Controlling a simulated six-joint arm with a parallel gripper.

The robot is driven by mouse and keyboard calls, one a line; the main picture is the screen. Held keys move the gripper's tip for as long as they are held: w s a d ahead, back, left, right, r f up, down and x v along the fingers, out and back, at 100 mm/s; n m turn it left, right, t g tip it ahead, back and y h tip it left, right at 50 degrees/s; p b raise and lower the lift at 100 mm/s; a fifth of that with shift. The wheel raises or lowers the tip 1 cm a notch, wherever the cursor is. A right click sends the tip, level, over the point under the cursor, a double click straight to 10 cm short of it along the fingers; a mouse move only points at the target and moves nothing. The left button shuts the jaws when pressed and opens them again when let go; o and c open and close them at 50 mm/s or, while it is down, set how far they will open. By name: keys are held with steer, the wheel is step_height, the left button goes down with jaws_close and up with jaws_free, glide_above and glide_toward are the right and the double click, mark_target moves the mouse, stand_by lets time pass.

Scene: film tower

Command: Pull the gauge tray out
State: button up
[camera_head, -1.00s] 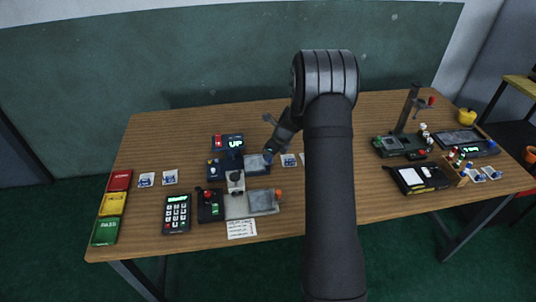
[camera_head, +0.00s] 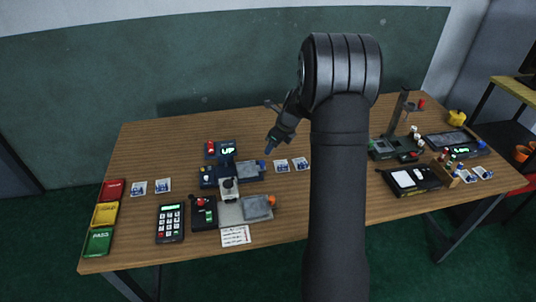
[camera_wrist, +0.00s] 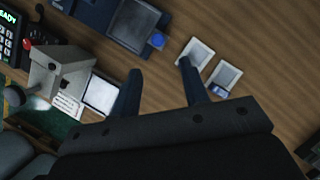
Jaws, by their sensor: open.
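Two grey tray-like plates stick out of the devices at the table's left half, and I cannot tell for sure which is the gauge tray. The upper plate (camera_head: 248,172) has a blue knob (camera_head: 262,164) at its right end; in the wrist view this plate (camera_wrist: 133,22) and knob (camera_wrist: 157,41) lie beyond my fingers. The lower plate (camera_head: 257,207) has an orange knob (camera_head: 272,200). My gripper (camera_head: 270,146) is open and empty, above and up-right of the blue knob, apart from it. In the wrist view its two fingers (camera_wrist: 158,70) are spread over bare wood.
Small white-framed cards (camera_head: 291,164) lie right of the blue knob. A small screen reading UP (camera_head: 228,150), a keypad (camera_head: 170,223) and a paper note (camera_head: 235,236) are close by. Another station with a stand (camera_head: 397,115) is at right. Bare wood lies behind the gripper.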

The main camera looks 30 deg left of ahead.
mark_target(262, 161)
steer(key=v, duration=0.7)
steer(key=shift+r, duration=0.15)
steer(key=shift+d, duration=0.15)
steer(key=x, duration=1.7)
steer(key=shift+a+f, duration=0.2)
steer(key=shift+a, duration=0.05)
steer(key=shift+s+a, duration=0.2)
